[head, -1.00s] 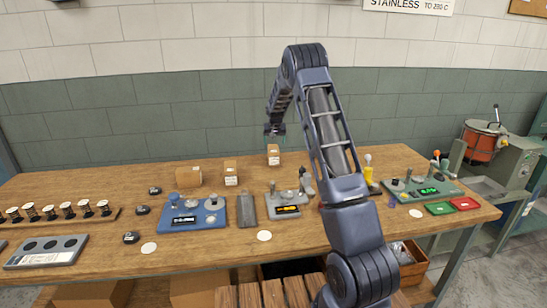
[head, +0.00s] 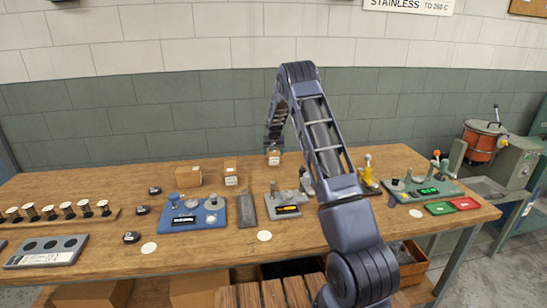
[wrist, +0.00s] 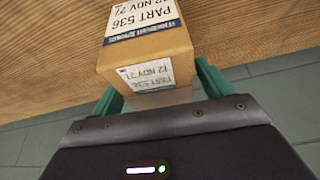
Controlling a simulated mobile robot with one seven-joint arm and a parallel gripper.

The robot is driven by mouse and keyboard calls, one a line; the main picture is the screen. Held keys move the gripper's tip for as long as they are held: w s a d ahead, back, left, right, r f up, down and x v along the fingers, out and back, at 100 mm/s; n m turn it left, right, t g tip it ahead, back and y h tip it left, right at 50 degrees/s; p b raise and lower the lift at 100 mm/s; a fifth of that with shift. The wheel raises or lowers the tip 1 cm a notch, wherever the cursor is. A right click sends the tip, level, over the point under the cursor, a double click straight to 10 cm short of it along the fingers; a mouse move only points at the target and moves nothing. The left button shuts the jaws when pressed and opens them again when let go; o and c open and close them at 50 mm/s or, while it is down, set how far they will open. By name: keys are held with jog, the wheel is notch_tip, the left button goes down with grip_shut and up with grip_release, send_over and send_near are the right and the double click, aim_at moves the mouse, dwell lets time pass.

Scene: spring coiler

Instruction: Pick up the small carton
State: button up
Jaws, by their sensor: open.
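A small brown carton with white printed labels stands at the back of the wooden bench, below my gripper in the head view (head: 274,160). In the wrist view the carton (wrist: 148,52) lies just ahead of my gripper (wrist: 158,82), between the two green fingertips. The fingers are open, one on either side of the carton's near end. I cannot tell whether they touch it. My forearm hides part of the bench to the right of the carton.
Two other cartons stand to the left, a larger one (head: 188,176) and a small labelled one (head: 231,178). The tiled wall (head: 180,110) is close behind.

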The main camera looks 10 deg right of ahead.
jog(key=shift+f, duration=0.25)
dwell(0.4)
jog(key=c, duration=1.3)
jog(key=shift+c, duration=0.9)
jog(key=shift+r, duration=0.15)
